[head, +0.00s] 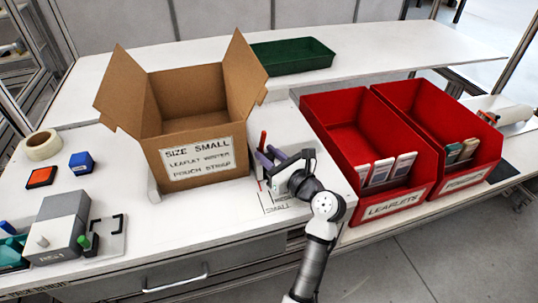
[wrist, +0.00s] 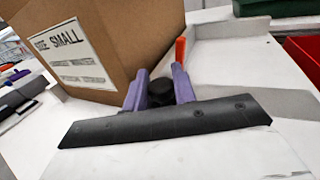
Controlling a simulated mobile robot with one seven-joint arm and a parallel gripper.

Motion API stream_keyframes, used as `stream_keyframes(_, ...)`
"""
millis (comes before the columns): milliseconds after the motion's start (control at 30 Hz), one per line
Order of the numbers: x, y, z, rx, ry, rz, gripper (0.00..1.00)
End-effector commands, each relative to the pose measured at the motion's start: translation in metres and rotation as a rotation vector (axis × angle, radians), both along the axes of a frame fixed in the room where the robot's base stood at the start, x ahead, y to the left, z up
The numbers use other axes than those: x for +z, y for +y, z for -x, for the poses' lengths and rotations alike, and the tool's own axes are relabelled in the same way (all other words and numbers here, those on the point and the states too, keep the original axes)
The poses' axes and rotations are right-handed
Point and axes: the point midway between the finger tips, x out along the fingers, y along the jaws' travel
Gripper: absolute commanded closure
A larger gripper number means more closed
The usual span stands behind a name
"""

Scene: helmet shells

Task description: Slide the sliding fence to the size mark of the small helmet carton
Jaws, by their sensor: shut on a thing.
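The small helmet carton (head: 192,140) stands open on the bench, labelled SIZE SMALL; its side fills the upper left of the wrist view (wrist: 110,40). My gripper (head: 264,160), with purple fingers, is just right of it. In the wrist view my gripper (wrist: 160,93) is shut on a dark round knob (wrist: 161,90), which appears to belong to the sliding fence. A red-orange upright piece (wrist: 180,49) stands just beyond the fingers. The fence's body is mostly hidden. A printed SMALL mark (head: 278,208) lies on the bench near the gripper; its alignment with the fence cannot be told.
Red bins (head: 345,150) (head: 440,140) stand close to the right of my arm. A green tray (head: 292,56) lies behind. A tape roll (head: 42,145), an orange pad (head: 41,177), a blue block (head: 81,163) and a grey device (head: 62,228) occupy the left bench.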

Motion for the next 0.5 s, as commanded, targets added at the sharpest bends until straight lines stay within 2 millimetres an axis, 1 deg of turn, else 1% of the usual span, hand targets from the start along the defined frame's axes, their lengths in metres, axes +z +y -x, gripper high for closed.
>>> stream_keyframes(133,0.0034,0.0052,0.0019,0.003,0.005,-0.001,1.0)
stream_keyframes(267,0.0026,0.0097,0.0037,0.002,0.004,-0.002,1.0)
stream_keyframes(500,-0.0003,0.0103,0.0038,0.002,0.001,0.0,1.0)
